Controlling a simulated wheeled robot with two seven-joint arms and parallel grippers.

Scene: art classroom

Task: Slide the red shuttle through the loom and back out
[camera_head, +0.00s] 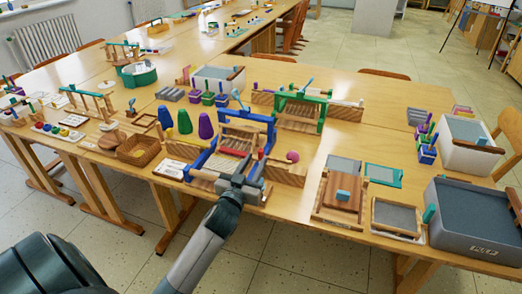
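The loom (247,116) with a blue frame stands near the front edge of the table, at the middle of the view. A red piece (233,152) lies low across the inside of its frame; it is too small to tell whether this is the shuttle. My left gripper (241,180) is at the loom's front side, pointing toward it, and hides part of its front. Its fingers are too small and covered to show whether they are open or shut, or hold anything. My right gripper is not in view.
A green-framed loom (299,97) stands behind. Wooden blocks (286,173) and a pink ball (292,156) sit close right. A wooden press (341,196) and a grey pulp tub (474,222) are farther right.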

